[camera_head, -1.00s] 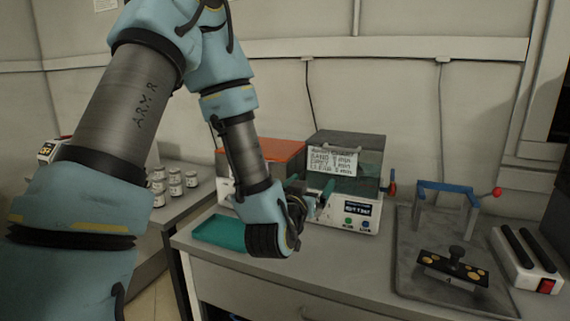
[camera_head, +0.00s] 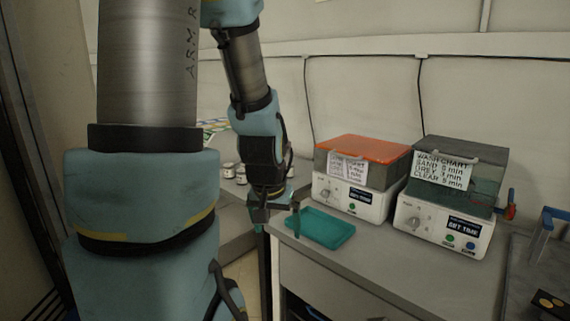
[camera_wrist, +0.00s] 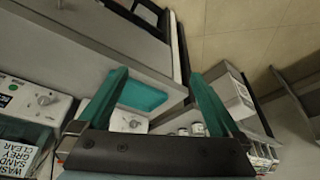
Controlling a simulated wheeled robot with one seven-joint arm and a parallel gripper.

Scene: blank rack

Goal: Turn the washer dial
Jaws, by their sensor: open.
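The grey-lidded washer (camera_head: 462,185) stands at the right on the bench, with a wash chart on its lid. Its round dial (camera_head: 412,225) is at the left of its front, beside a small display. An orange-lidded washer (camera_head: 362,170) stands to its left, with a similar dial (camera_head: 327,194). My gripper (camera_head: 281,222) is open and empty, left of both washers and near the teal tray. In the wrist view my gripper (camera_wrist: 160,73) shows two spread teal fingers touching neither dial. There the grey-lidded washer's dial (camera_wrist: 47,98) is at the left.
The teal tray (camera_head: 325,229) lies on the bench in front of the orange-lidded washer. Several small jars (camera_wrist: 197,129) stand on a neighbouring surface, with a gap between it and the bench. A grey mat with a blue-framed fixture (camera_head: 548,222) is at the far right.

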